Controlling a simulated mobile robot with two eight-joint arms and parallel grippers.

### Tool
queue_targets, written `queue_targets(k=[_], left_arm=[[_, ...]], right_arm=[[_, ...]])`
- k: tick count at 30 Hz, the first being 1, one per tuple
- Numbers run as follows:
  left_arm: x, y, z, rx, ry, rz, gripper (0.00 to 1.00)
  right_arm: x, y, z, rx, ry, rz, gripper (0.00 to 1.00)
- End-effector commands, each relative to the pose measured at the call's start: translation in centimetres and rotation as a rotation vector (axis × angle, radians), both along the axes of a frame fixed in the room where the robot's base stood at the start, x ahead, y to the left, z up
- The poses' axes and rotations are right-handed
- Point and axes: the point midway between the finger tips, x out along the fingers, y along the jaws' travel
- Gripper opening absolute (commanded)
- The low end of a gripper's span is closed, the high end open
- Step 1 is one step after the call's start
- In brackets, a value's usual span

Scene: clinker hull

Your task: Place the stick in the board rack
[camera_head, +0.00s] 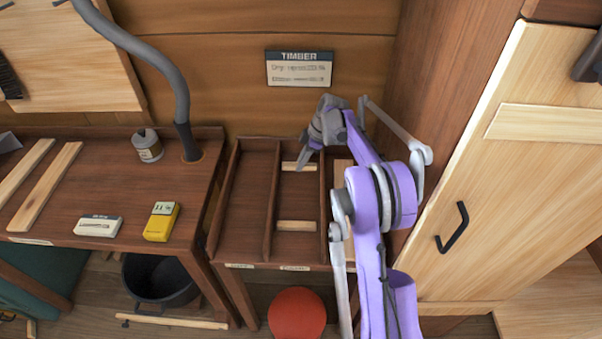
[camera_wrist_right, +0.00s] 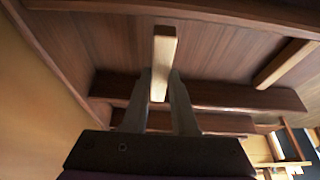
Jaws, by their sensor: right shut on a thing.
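The stick (camera_wrist_right: 163,60) is a pale, square-edged wooden piece between the two fingers of my right gripper (camera_wrist_right: 160,90) in the right wrist view. The board rack (camera_head: 270,200) is a dark brown open tray with dividers, below the Timber sign. In the head view my right gripper (camera_head: 303,160) is over the back of its middle bay. A pale piece (camera_head: 299,167) shows right at the fingertips, and I cannot tell if it touches the rack. Another short pale piece (camera_head: 296,226) lies crosswise nearer the front of that bay. My left gripper is out of view.
A bench (camera_head: 110,195) stands left of the rack, with pale strips, a tin (camera_head: 147,145), a yellow box (camera_head: 162,221) and a white box (camera_head: 97,225). A tall wooden cabinet (camera_head: 500,190) stands close on the right. The rack's left bay (camera_head: 246,190) looks empty.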

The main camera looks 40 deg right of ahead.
Motion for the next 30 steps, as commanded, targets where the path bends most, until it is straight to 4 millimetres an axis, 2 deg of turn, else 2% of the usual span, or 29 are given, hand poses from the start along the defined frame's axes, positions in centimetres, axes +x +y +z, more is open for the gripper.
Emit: queue_targets(k=[10,21,22,24,26,30], left_arm=[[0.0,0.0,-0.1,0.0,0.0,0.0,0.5],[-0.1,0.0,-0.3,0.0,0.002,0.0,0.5],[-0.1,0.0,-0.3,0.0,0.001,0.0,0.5],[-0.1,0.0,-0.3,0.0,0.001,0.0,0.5],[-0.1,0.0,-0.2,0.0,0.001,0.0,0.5],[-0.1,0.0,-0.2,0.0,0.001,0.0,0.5]], right_arm=[[0.0,0.0,-3.8,0.0,0.0,0.0,0.0],[0.0,0.0,-4.4,0.0,0.0,0.0,0.0],[0.0,0.0,-4.3,0.0,0.0,0.0,0.31],[0.0,0.0,-4.3,0.0,0.0,0.0,0.44],[0.0,0.0,-4.3,0.0,0.0,0.0,0.55],[0.0,0.0,-4.2,0.0,0.0,0.0,0.56]])
